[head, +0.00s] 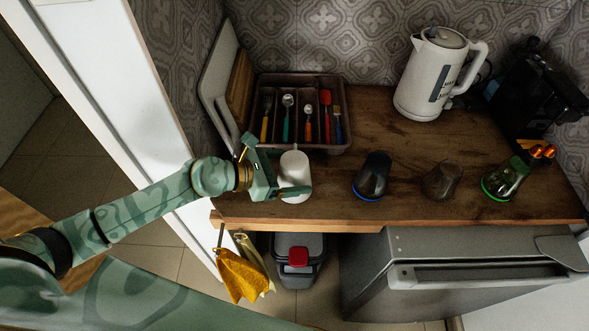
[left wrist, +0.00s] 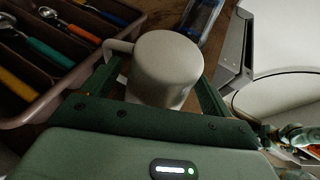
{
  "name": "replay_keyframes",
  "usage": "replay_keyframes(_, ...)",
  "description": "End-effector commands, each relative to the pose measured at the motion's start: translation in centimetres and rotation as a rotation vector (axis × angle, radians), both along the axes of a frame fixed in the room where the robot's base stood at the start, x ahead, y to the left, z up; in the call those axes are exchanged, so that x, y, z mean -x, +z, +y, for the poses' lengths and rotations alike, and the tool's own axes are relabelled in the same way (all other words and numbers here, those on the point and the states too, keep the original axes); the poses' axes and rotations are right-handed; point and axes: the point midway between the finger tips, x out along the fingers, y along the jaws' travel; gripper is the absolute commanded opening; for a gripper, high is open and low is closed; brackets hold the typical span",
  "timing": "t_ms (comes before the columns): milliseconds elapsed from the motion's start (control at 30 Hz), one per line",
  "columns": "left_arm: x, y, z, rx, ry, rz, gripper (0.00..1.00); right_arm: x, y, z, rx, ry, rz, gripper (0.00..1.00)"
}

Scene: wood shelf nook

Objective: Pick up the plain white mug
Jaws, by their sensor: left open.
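The plain white mug (head: 295,165) stands near the front left edge of the wooden counter. In the left wrist view the mug (left wrist: 168,62) shows a smooth closed top face, as if upside down, with its handle pointing left. My left gripper (head: 289,172) is open, with one finger on each side of the mug. In the left wrist view the mug stands between the fingers of the gripper (left wrist: 160,88); I cannot tell whether either finger touches it.
Behind the mug is a brown cutlery tray (head: 338,146). A white kettle (head: 427,80) is at the back. Boards (head: 219,80) lean at left.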

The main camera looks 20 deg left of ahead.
Motion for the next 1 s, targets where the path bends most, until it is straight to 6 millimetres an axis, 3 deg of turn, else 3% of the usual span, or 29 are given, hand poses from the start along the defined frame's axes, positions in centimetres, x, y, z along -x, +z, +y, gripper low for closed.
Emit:
replay_keyframes(333,-0.78,-0.56,-1.02,-0.001,0.000,0.001,0.86,-0.06,-0.13,-0.02,0.001,-0.001,-0.001,0.36)
replay_keyframes(367,-0.78,-0.56,-1.01,-0.001,0.000,0.001,0.80,-0.07,-0.13,-0.02,0.001,-0.001,-0.001,0.36)
replay_keyframes(567,-0.77,-0.56,-0.98,-0.001,0.000,0.001,0.25,-0.08,-0.13,-0.01,0.000,-0.001,-0.001,0.36)
replay_keyframes(1000,-0.78,0.05,-1.00,0.000,0.000,-0.001,0.25,-0.14,0.21,0.03,-0.001,-0.001,-0.002,0.36)
